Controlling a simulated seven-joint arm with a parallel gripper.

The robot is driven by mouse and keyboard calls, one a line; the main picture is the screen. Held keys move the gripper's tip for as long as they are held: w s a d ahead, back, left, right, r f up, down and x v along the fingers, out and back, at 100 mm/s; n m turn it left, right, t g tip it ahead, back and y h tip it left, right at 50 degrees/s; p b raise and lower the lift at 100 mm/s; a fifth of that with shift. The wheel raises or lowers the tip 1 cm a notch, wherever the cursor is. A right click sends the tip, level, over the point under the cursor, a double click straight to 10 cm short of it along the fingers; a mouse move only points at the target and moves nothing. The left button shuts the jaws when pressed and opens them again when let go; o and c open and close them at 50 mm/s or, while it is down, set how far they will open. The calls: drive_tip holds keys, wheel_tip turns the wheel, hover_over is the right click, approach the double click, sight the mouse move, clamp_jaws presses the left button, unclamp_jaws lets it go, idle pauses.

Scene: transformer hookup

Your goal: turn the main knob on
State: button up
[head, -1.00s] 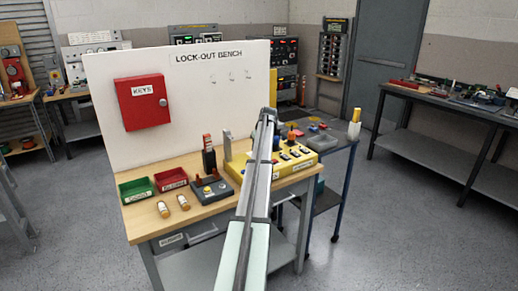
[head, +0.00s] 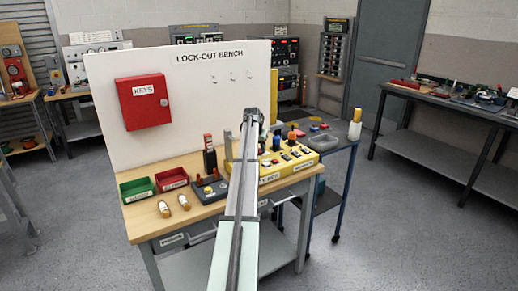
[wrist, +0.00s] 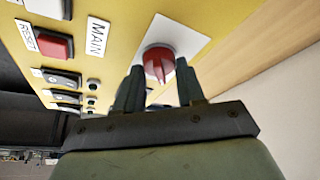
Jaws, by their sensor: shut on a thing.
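The main knob (wrist: 157,52) is red with a raised grip bar and sits on a white plate on the yellow box. The "MAIN" label (wrist: 97,38) is to its left in the wrist view. My gripper (wrist: 160,74) has its two dark fingertips on either side of the knob's grip bar and is shut on it. In the head view the yellow box (head: 268,178) stands on the bench. My arm covers the box's left part and hides the knob there.
A red reset button (wrist: 54,45) and several dark rocker switches (wrist: 62,78) line the box. A white upright board (head: 190,95) with a red key cabinet (head: 143,102) stands behind. Green (head: 137,190) and red (head: 171,179) bins are on the bench's left.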

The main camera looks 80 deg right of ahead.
drive_tip(key=shift+w+m+g+y, duration=0.15)
drive_tip(key=shift+m+g, duration=0.25)
drive_tip(key=shift+m, duration=0.65)
drive_tip(key=shift+s+m+g+y, duration=0.1)
drive_tip(key=shift+m+g+y, duration=0.25)
drive_tip(key=shift+m, duration=0.7)
drive_tip(key=o, duration=1)
